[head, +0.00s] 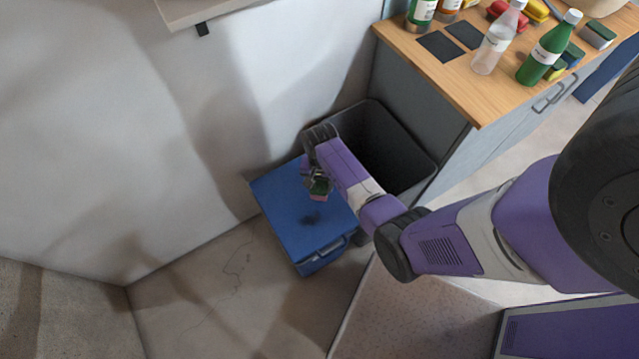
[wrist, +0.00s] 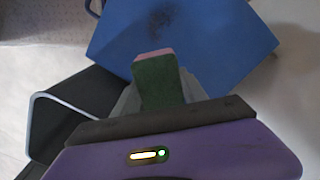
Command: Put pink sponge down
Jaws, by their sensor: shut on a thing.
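The pink sponge (wrist: 158,80) has a green side and a pink edge, and it juts out from my gripper in the wrist view. In the head view the sponge (head: 319,187) shows small at the end of my arm. My gripper (head: 318,178) is shut on it, pointing down above a blue case (head: 290,220). A dark shadow lies on the case lid below the sponge, and the sponge looks apart from the lid. The fingertips are mostly hidden in the wrist view.
A dark open bin (head: 415,150) stands beside the blue case, against a cabinet. The wooden counter (head: 480,95) holds a green bottle (head: 548,50), a clear bottle (head: 497,40) and other items. A white wall rises at left. Bare floor (head: 210,290) lies in front of the case.

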